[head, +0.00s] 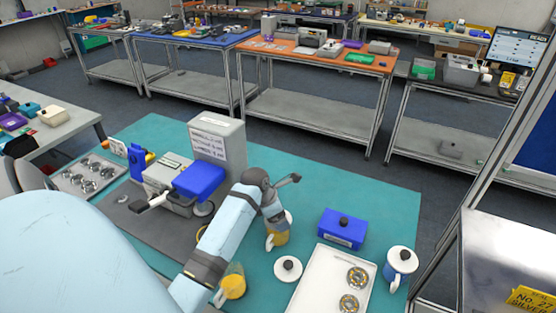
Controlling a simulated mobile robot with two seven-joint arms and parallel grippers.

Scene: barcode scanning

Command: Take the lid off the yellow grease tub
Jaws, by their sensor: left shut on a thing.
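A yellow tub (279,237) with a pale handle stands on the teal mat, right under the wrist of my left arm. Its top is mostly hidden by the wrist, with a bit of white showing at the right edge. My left gripper (275,220) points down at the tub's top and is shut on what seems to be its lid; the fingertips are hard to make out. Another yellow tub (233,283) with a pale handle is nearer, partly behind my forearm. A round white lid (287,269) with a dark knob lies right of it. My right gripper is out of view.
A white tray (318,282) holds round metal parts. A grey machine (218,140) stands behind my arm. The mat's (375,190) back right is clear.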

